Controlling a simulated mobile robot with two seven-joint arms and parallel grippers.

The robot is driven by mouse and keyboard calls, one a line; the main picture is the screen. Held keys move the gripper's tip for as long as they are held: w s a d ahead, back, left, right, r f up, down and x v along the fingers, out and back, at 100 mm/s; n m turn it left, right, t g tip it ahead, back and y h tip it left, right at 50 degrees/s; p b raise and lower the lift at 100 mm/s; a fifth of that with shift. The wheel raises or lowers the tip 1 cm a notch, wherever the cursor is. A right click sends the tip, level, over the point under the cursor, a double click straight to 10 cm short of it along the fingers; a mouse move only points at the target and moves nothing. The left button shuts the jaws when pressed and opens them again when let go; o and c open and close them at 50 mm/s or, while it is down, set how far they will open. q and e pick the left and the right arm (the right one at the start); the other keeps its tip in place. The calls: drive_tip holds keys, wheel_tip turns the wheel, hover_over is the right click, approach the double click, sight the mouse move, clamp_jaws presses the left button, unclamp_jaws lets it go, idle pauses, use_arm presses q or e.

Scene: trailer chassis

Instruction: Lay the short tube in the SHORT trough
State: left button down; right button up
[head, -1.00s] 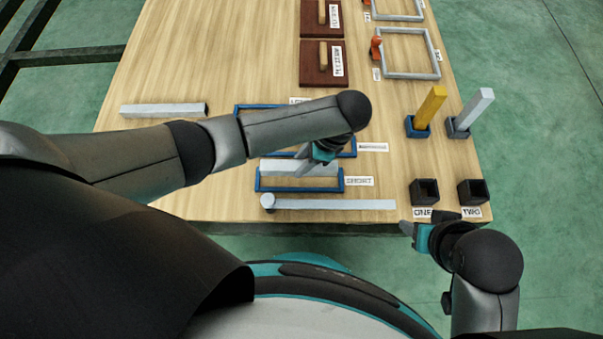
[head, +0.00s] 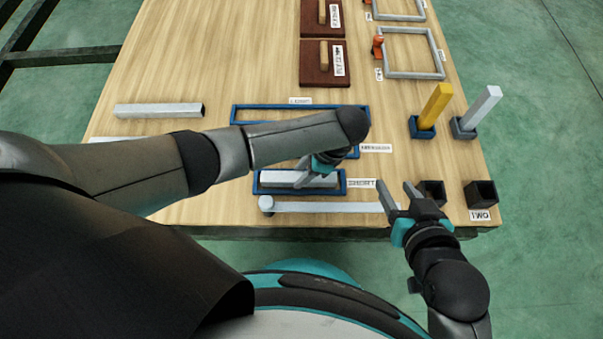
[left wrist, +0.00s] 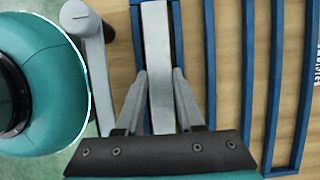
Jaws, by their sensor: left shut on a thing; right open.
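The short grey tube (head: 285,178) lies lengthwise within the outline of the blue SHORT trough (head: 300,193); whether it rests on the floor of the trough I cannot tell. My left gripper (head: 318,172) is shut on the tube toward its right part. In the left wrist view the tube (left wrist: 158,50) runs between the blue trough walls (left wrist: 136,40), with the fingers of my left gripper (left wrist: 160,75) on either side of it. My right gripper (head: 399,190) is open and empty, just right of the trough near the table's front edge.
A grey bar with a round end (head: 330,207) lies in front of the SHORT trough. Behind it are longer blue troughs (head: 300,106), partly hidden by my left arm. Another grey tube (head: 158,110) lies at left. Black boxes (head: 480,194) and upright yellow (head: 437,103) and grey bars stand right.

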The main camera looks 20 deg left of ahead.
use_arm(q)
drive_tip(key=shift+f, duration=0.15)
use_arm(e)
drive_tip(key=shift+w+a+r, duration=0.1)
drive_tip(key=shift+a, duration=0.15)
use_arm(q)
drive_tip(key=shift+f, duration=0.1)
drive_tip(key=c, duration=0.5)
unclamp_jaws()
use_arm(e)
drive_tip(key=shift+a+t, duration=0.1)
drive_tip(key=shift+t, duration=0.2)
